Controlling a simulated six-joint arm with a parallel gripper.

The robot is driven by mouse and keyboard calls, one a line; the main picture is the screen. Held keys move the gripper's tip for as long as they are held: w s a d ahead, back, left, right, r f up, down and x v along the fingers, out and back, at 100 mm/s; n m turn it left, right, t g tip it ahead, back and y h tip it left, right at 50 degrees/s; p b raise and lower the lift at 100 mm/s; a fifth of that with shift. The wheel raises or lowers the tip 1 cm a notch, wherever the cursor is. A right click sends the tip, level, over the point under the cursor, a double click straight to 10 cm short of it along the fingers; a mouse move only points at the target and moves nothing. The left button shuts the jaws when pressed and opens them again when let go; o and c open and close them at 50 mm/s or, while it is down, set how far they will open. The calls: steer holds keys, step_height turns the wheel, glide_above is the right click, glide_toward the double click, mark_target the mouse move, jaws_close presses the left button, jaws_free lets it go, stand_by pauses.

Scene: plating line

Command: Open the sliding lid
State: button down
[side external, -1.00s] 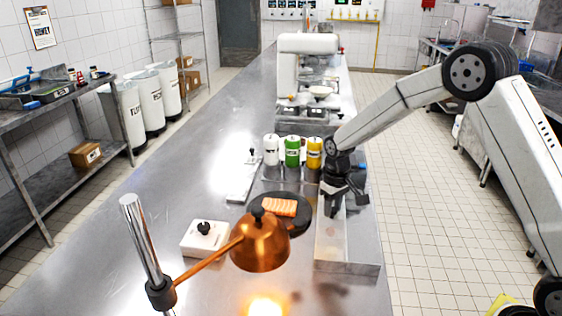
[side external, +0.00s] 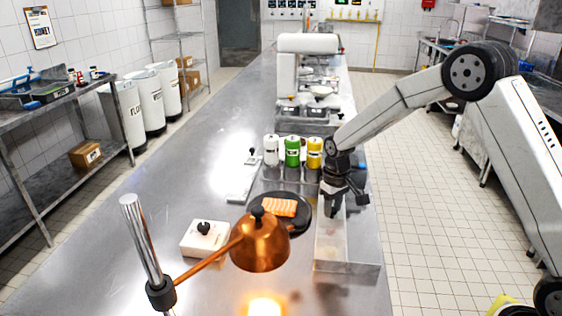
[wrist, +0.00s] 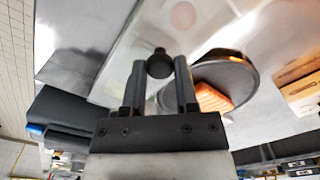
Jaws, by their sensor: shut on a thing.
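A long, pale container (side external: 346,267) with a see-through lid (side external: 331,238) sits along the right side of the steel counter. The lid also shows in the wrist view as a pale, see-through panel (wrist: 135,48) with a round black knob (wrist: 159,64). My gripper (side external: 334,211) is over the container, pointing down. In the wrist view, the two fingers (wrist: 159,72) are on either side of the knob and shut on it. The fingers hide the knob in the side view. I cannot tell how far the lid is slid.
A dark round plate (side external: 301,222) with a salmon piece (side external: 279,207) is just left of the container. A copper heat lamp (side external: 260,243) hangs in front of it. White, green and yellow bottles (side external: 292,152) stand behind.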

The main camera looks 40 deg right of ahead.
steer(key=s+d, duration=0.5)
steer(key=shift+d, duration=0.1)
stand_by(0.3)
steer(key=shift+c, duration=1.8)
jaws_free()
steer(key=shift+r, duration=0.1)
step_height(320, 180, up, 8)
steer(key=s+a+f+t, duration=0.2)
steer(key=s+a, duration=0.7)
steer(key=s, duration=0.5)
steer(key=shift+s+f+t, duration=0.3)
steer(key=shift+s+f, duration=0.05)
steer(key=shift+f, duration=0.25)
